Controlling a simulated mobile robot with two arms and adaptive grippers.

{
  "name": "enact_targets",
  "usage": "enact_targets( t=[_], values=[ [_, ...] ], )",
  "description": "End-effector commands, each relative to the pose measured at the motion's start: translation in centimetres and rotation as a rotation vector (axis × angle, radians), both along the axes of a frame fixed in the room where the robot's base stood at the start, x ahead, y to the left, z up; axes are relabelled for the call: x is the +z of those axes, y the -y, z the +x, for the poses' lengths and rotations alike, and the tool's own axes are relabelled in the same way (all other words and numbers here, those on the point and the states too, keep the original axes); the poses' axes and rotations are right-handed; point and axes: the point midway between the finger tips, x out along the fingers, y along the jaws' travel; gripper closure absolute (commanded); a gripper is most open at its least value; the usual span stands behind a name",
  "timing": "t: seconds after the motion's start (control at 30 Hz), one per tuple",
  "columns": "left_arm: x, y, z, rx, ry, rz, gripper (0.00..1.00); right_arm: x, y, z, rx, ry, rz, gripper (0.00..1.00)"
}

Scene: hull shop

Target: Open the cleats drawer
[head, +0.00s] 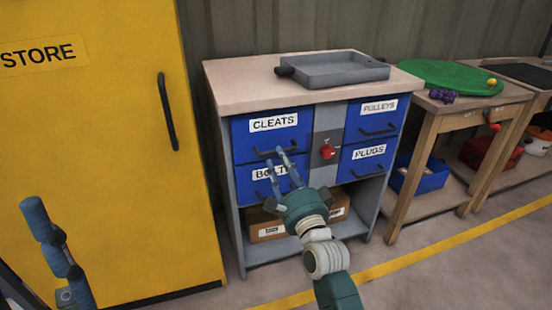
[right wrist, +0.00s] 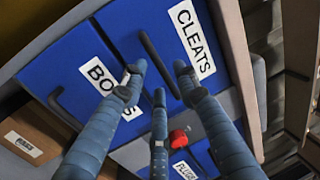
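The cleats drawer (head: 245,146) is the upper left blue drawer of the cabinet. It is shut, with a white CLEATS label and a dark bar handle along its lower part. My right gripper (head: 281,158) is in front of that handle, covering part of it. In the right wrist view the drawer (right wrist: 127,22) and its black handle (right wrist: 151,49) show clearly. The fingers of my right gripper (right wrist: 159,70) are spread, with the handle seen between their tips. I cannot tell whether they touch it. My left gripper (head: 52,245) shows only partly at the lower left, away from the cabinet.
The bolts drawer (head: 245,190) is just below; the pulleys drawer (head: 362,112) and plugs drawer (head: 352,172) are at the right. A red knob (head: 327,152) sits between the columns. A grey tray (head: 335,70) lies on top. A yellow store cabinet (head: 120,200) stands at the left.

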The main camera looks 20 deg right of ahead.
Motion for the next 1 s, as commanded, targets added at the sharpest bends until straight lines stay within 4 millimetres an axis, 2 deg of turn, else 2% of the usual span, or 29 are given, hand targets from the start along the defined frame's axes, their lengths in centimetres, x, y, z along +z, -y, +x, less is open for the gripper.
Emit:
enact_targets(
  t=[0.1, 0.23, 0.6, 0.63, 0.77, 1.0],
  values=[
    [-0.7, 0.0, 0.1, 0.0, 0.006, 0.001, 0.6, 0.2, -0.1, 2.0, 0.0, 0.002, 0.001, 0.7],
    [-0.2, 0.1, 0.2, 0.001, 0.025, 0.004, 0.6, 0.4, -0.1, 3.3, 0.0, -0.001, -0.001, 0.7],
    [0.0, 0.2, 0.2, 0.0, 0.031, 0.005, 0.6, 0.6, -0.1, 3.9, 0.0, -0.003, 0.0, 0.7],
    [0.0, 0.2, 0.2, 0.0, 0.031, 0.005, 0.6, 0.6, -0.1, 3.9, 0.0, -0.002, 0.0, 0.72],
    [0.0, 0.2, 0.2, 0.0, 0.031, 0.005, 0.6, 0.6, -0.1, 3.9, 0.0, -0.002, 0.0, 0.98],
    [0.1, 0.2, 0.2, 0.001, 0.031, 0.004, 0.6, 0.7, -0.1, 3.9, 0.0, -0.002, -0.001, 1.0]
  ],
)
